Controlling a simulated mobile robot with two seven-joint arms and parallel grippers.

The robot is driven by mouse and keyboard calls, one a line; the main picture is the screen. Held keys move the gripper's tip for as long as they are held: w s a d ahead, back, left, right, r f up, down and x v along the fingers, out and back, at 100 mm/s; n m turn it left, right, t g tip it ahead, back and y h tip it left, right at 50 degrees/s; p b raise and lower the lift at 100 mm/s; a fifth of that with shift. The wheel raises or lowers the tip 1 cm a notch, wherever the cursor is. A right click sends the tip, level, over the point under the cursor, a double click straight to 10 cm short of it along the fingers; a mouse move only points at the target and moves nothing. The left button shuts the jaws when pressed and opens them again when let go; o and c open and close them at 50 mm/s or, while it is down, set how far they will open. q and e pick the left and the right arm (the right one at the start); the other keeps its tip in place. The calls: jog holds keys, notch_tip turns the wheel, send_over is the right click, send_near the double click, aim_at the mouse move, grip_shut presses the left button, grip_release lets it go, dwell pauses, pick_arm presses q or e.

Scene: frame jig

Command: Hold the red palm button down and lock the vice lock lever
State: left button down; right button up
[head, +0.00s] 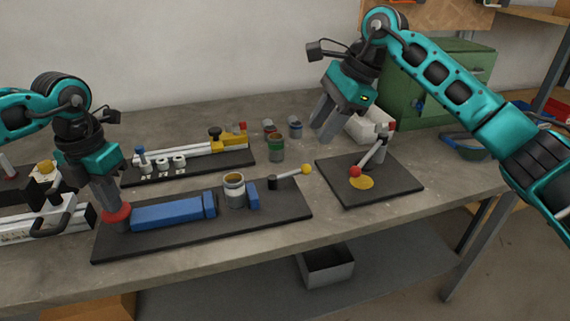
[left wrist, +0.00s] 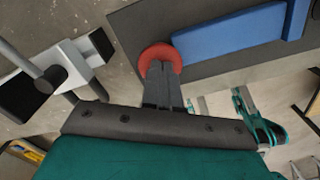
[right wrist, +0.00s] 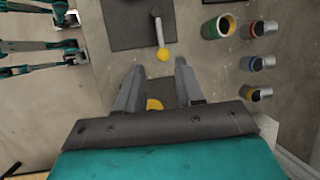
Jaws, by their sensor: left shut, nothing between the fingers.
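The red palm button (head: 117,217) sits at the left end of a dark base plate (head: 150,244). My left gripper (head: 115,205) is shut and empty, its fingertips touching the button's top, also in the left wrist view (left wrist: 160,66). The blue vice (head: 168,214) lies on this plate, with a can (head: 234,191) beside its blue jaw block (head: 254,196). The vice lock lever (head: 290,175), with a yellow knob (head: 306,169), points right at the plate's right end. My right gripper (head: 322,130) is open and empty above the bench, apart from the lever; its wrist view shows the knob (right wrist: 163,55) beyond the fingers.
A second dark plate (head: 395,190) at right carries a red-knobbed lever (head: 356,171) and a yellow disc (head: 362,183). Several small cans (head: 276,148) stand behind the vice. A clamp fixture (head: 190,158) lies behind it, and another fixture (head: 50,220) stands left of the button.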

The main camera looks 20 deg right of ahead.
aim_at(294, 172)
jog(key=x, duration=1.1)
jog(key=shift+f, duration=0.1)
grip_shut()
dwell(1.1)
